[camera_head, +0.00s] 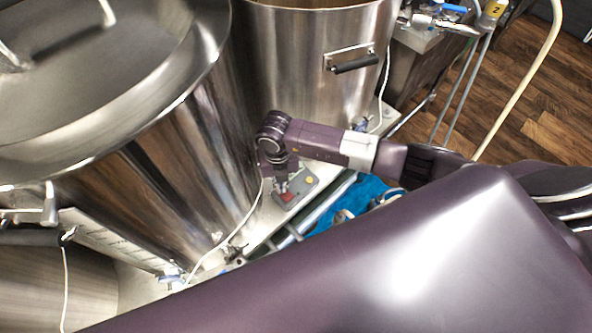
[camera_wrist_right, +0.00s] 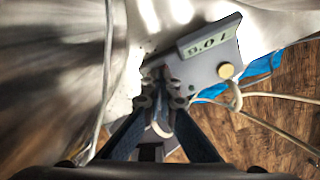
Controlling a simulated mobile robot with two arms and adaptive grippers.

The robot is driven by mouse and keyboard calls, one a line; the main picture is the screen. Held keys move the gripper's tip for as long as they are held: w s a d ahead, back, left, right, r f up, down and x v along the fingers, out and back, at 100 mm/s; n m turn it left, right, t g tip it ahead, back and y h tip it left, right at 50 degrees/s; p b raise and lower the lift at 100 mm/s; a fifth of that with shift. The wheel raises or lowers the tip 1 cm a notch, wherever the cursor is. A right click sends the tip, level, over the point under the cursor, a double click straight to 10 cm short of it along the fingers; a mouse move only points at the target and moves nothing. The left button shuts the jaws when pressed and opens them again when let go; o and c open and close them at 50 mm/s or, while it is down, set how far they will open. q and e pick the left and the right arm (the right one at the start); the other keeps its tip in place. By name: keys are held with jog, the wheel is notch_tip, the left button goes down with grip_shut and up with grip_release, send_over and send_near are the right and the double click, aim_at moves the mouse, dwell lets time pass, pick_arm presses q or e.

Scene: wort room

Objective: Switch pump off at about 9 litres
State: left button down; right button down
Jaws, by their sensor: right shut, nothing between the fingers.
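A grey pump control box (camera_head: 302,187) lies on the ledge in front of the kettles. It has a red button (camera_head: 286,197) and a yellow button (camera_head: 309,181). In the right wrist view the box (camera_wrist_right: 203,72) has a display (camera_wrist_right: 208,40) that appears upside down and seems to read 9.0 l; the yellow button (camera_wrist_right: 226,70) is beside it. My right gripper (camera_head: 281,186) is shut and empty, its fingertips pointing down at the red button's side of the box. In the wrist view the fingers (camera_wrist_right: 163,90) cover the red button. I cannot tell whether they touch it. My left gripper is out of view.
A lidded steel kettle (camera_head: 160,150) stands left and an open steel kettle (camera_head: 300,60) stands behind the box. Hoses (camera_head: 525,75) and a blue cloth (camera_head: 350,198) are nearby. Thin white cables (camera_head: 240,222) run along the ledge. Wooden floor (camera_head: 545,120) is clear at right.

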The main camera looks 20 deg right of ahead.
jog(key=shift+r+p, duration=2.5)
jog(key=shift+r, duration=0.5)
jog(key=shift+s+f, duration=0.1)
